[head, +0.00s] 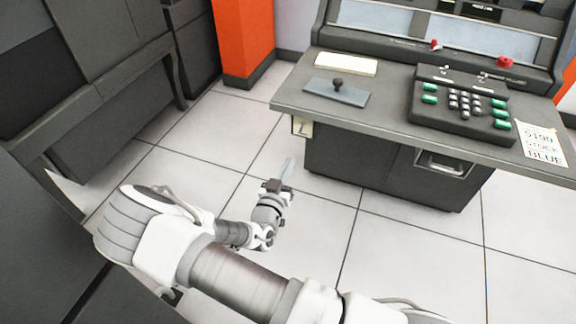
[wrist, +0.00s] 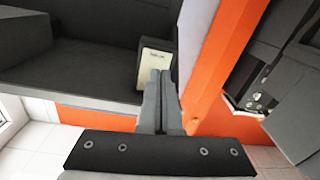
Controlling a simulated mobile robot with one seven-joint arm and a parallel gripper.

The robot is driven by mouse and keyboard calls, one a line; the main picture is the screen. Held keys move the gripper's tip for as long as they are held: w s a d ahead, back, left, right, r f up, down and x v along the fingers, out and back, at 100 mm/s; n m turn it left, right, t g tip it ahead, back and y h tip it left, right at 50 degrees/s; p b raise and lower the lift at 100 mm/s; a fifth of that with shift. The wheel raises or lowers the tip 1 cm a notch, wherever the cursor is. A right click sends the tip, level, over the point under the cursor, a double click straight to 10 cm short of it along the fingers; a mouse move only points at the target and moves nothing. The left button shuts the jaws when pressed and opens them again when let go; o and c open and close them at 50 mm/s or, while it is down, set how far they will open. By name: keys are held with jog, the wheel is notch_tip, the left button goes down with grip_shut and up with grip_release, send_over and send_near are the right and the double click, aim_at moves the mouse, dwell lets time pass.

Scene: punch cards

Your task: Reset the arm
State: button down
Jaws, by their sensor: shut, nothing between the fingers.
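My gripper (head: 288,163) is in the middle of the head view, over the tiled floor and in front of the desk's left end. Its fingers point up and away, and it holds nothing. In the wrist view my gripper (wrist: 161,75) shows its two grey fingers side by side, pressed together. My white and grey arm stretches across the lower part of the head view, bent back towards the desk.
A dark desk (head: 390,130) carries a keypad console (head: 460,108), a grey plate with a black knob (head: 337,90), a pale card stack (head: 346,64) and a paper note (head: 541,146). Dark cabinets (head: 100,60) stand left, an orange pillar (head: 244,40) behind. Floor between is clear.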

jog(key=shift+w, duration=0.1)
dwell(0.3)
jog(key=s+d+r+g+y, duration=0.2)
jog(key=s+r+g+y, duration=0.25)
jog(key=r, duration=0.65)
jog(key=s+d+r+g+y, duration=0.1)
jog(key=s+r+g+y, duration=0.4)
jog(key=r, duration=0.6)
jog(key=s+d+r+n+g+h, duration=0.1)
jog(key=s+d+r, duration=0.25)
jog(key=s, duration=0.25)
jog(key=s+d+r+h, duration=0.2)
jog(key=s+d, duration=0.2)
jog(key=s, duration=0.2)
jog(key=s+d+r+n+g+h, duration=0.1)
jog(key=s+d+r, duration=0.25)
jog(key=s, duration=0.25)
notch_tip(320, 180, up, 28)
jog(key=p, duration=2.8)
jog(key=shift+w+d+f+p, duration=0.15)
jog(key=shift+w+d+p, duration=0.1)
jog(key=shift+d+p, duration=0.05)
